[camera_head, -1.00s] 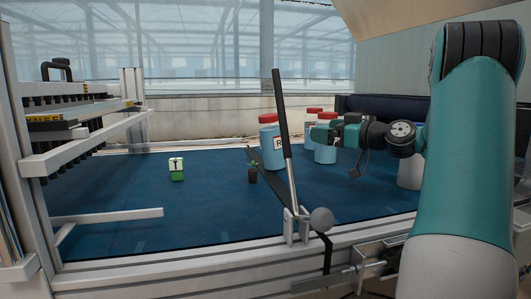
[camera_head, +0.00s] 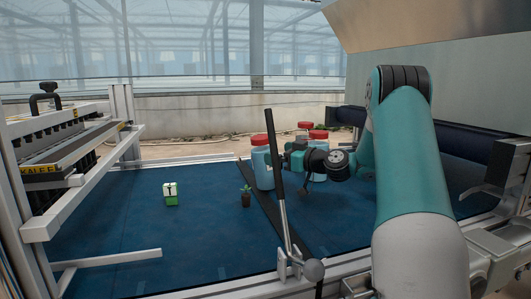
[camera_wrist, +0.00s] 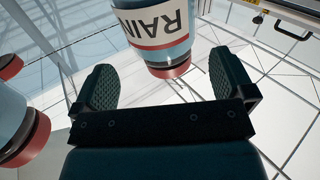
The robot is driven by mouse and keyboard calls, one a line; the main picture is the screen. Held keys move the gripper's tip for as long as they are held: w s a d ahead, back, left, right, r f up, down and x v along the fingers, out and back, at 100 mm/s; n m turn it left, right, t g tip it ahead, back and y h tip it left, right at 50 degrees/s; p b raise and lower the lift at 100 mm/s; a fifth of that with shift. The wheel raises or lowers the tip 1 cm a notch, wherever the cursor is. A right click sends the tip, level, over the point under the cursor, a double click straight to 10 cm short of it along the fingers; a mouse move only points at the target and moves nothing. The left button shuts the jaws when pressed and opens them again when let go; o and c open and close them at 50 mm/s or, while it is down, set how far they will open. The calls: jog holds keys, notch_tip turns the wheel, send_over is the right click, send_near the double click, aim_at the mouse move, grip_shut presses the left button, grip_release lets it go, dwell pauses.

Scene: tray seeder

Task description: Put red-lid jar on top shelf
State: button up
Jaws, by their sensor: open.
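Several blue jars with red lids stand together on the blue bed in the head view. The nearest, a jar (camera_head: 263,172) partly behind a black lever, is beside my gripper (camera_head: 291,154). A second jar (camera_head: 319,177) stands to the right, partly behind my arm, and a third lid (camera_head: 305,125) shows behind. In the wrist view a jar (camera_wrist: 163,22) labelled "RAIN" appears upside down, its red lid toward my gripper (camera_wrist: 166,80). The fingers are apart, with nothing gripped. Parts of other jars (camera_wrist: 20,110) show at left. I cannot identify a top shelf.
A black lever (camera_head: 275,170) rises in front of the jars. A small seedling (camera_head: 246,198) and a green-white cube (camera_head: 170,194) stand left of them. The seeder frame (camera_head: 75,195) is at far left. The bed's middle left (camera_head: 130,225) is clear.

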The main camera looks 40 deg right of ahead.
aim_at(266, 147)
jog(key=w+p, duration=0.3)
jog(key=w+a+r+p, duration=0.1)
jog(key=w+p, duration=0.1)
jog(key=shift+w+a, duration=0.1)
jog(key=shift+w, duration=0.15)
jog(key=shift+w+f, duration=0.25)
jog(key=shift+w, duration=0.1)
